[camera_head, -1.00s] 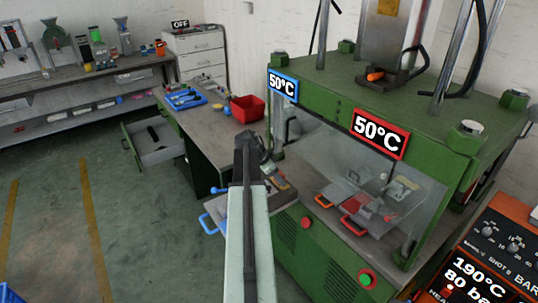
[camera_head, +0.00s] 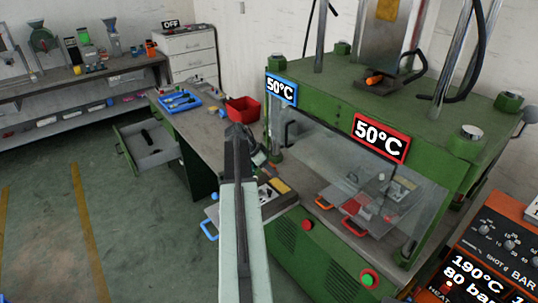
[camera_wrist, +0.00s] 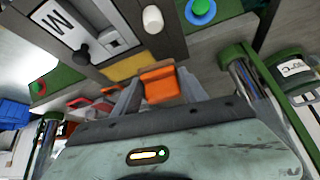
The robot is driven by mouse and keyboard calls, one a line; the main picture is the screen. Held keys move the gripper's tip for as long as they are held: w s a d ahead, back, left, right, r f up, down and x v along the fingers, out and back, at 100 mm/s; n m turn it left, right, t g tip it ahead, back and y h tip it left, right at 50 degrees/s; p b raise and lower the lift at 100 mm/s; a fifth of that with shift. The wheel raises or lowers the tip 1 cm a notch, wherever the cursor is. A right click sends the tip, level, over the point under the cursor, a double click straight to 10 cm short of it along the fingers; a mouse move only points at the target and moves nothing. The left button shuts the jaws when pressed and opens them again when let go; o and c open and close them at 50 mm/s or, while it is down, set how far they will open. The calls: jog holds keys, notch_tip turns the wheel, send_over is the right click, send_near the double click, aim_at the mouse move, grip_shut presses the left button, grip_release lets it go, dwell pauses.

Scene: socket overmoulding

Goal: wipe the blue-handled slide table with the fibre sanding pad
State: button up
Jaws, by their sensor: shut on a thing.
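The blue-handled slide table (camera_head: 212,213) shows in the head view at the lower middle, beside the green press. Its blue handle (camera_head: 208,230) sticks out on the left, and my arm hides much of its surface. My gripper (camera_head: 265,160) is above the bench, beyond the slide table in the head view, with its fingertips hard to make out. In the wrist view, its grey fingers are shut on an orange block, apparently the fibre sanding pad (camera_wrist: 160,86). I cannot tell whether the pad touches anything below.
The green press (camera_head: 330,120) with a clear guard stands right; orange and red handles (camera_head: 352,222) show behind it. A yellow piece (camera_head: 280,185) lies near the slide table. A red bin (camera_head: 243,109) and blue tray (camera_head: 178,102) stand on the bench. A drawer (camera_head: 148,150) is open.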

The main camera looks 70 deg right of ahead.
jog(key=shift+s+r+p, duration=0.1)
jog(key=shift+r+p, duration=2.1)
jog(key=shift+r, duration=0.35)
jog(key=shift+f, duration=0.1)
